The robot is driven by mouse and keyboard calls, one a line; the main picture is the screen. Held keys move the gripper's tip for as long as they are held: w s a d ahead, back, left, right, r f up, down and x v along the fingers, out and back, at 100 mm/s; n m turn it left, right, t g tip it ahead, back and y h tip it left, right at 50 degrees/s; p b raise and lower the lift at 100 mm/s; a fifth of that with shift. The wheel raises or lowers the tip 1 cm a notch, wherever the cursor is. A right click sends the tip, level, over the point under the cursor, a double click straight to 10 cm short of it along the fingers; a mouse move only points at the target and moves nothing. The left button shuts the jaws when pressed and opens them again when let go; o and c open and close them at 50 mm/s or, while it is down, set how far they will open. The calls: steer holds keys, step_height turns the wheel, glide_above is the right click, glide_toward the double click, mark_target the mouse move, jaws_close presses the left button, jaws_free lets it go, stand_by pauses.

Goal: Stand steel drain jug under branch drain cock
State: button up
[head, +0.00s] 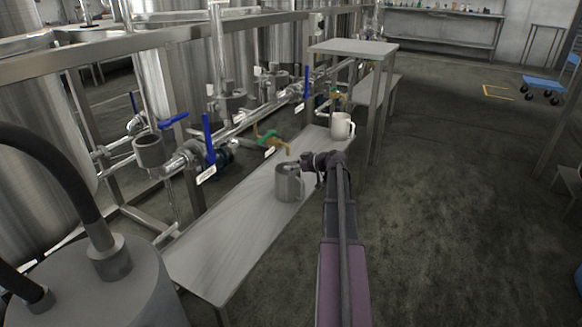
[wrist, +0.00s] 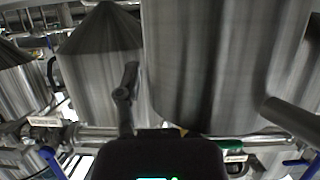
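A grey steel jug (head: 289,187) stands upright on the long low bench (head: 215,255) in the head view. My gripper (head: 312,163) is at the jug's upper right side, close to its rim. I cannot tell whether it touches the jug or holds its handle. A drain cock with a green handle and brass-coloured spout (head: 271,142) sticks out from the pipework, behind the jug and a little left of it. The jug stands apart from it, nearer the camera. In the wrist view one dark finger of my gripper (wrist: 126,98) shows; the jug is not visible there.
A paler jug (head: 341,127) stands farther along the bench. A taller table (head: 352,48) rises beyond it. Blue-handled valves (head: 208,140) and a horizontal pipe line the bench's left side. Steel tanks (wrist: 225,60) stand behind. Open floor (head: 450,200) lies to the right.

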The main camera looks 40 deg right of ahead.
steer(key=shift+r, duration=0.2)
steer(key=shift+s+r+p, duration=0.1)
steer(key=shift+s+p, duration=0.1)
steer(key=shift+p, duration=0.1)
steer(key=p+v, duration=0.4)
steer(key=v, duration=0.7)
steer(key=shift+s+d, duration=0.2)
steer(key=shift+s, duration=0.05)
